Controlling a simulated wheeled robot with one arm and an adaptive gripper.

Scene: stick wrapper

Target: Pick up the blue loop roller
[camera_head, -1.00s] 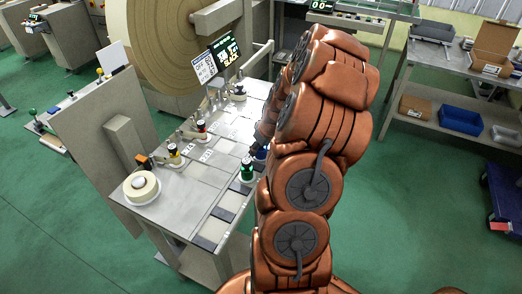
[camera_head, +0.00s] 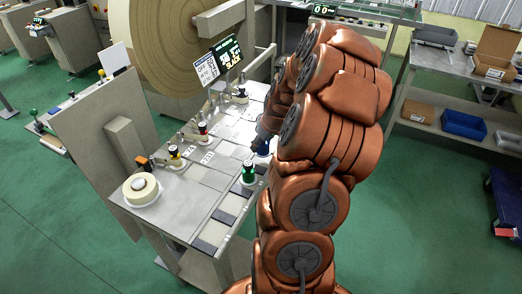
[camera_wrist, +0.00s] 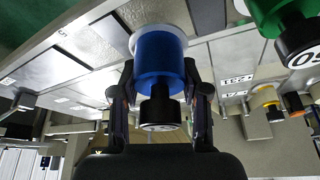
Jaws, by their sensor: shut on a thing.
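The blue loop roller (camera_wrist: 160,58) is a blue cylinder with a black knob, seen large in the wrist view. My gripper (camera_wrist: 159,85) has a finger on each side of it and is shut on it. A pale disc shows behind the roller's far end. In the head view a small part of the blue roller (camera_head: 264,150) shows beside my gripper (camera_head: 259,143), mostly hidden by my arm. I cannot tell whether the roller is clear of the table.
The green roller (camera_head: 248,173) stands close by, and also shows in the wrist view (camera_wrist: 275,14). Yellow (camera_head: 174,154) and red (camera_head: 203,129) rollers stand farther along the table (camera_head: 185,205). A white roll (camera_head: 140,186) sits at the left corner. A big tan disc (camera_head: 165,40) stands behind.

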